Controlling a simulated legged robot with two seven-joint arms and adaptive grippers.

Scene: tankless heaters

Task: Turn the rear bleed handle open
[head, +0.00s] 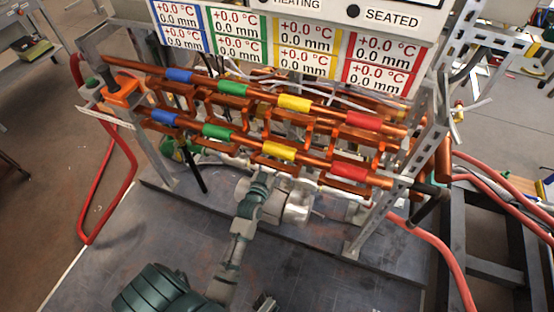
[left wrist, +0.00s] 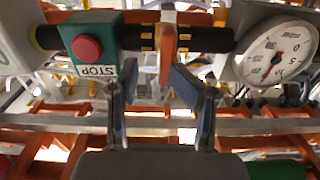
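In the left wrist view an orange upright handle (left wrist: 168,55) stands across a dark horizontal pipe with yellow rings; I take it to be the bleed handle. My left gripper (left wrist: 155,78) is open, with one finger on each side of the handle's lower end. A gap shows on the left; the right finger is close to it, and I cannot tell whether they touch. In the head view my left arm reaches under the front of the pipe rack, and its fingers and the handle are hidden. A small dark part at the bottom edge may be my right gripper (head: 265,302).
A green box with a red STOP button (left wrist: 88,48) sits left of the handle, and a round gauge (left wrist: 277,52) sits right. The copper pipe rack (head: 270,120) has coloured bands. Red hoses (head: 105,200) run at both sides.

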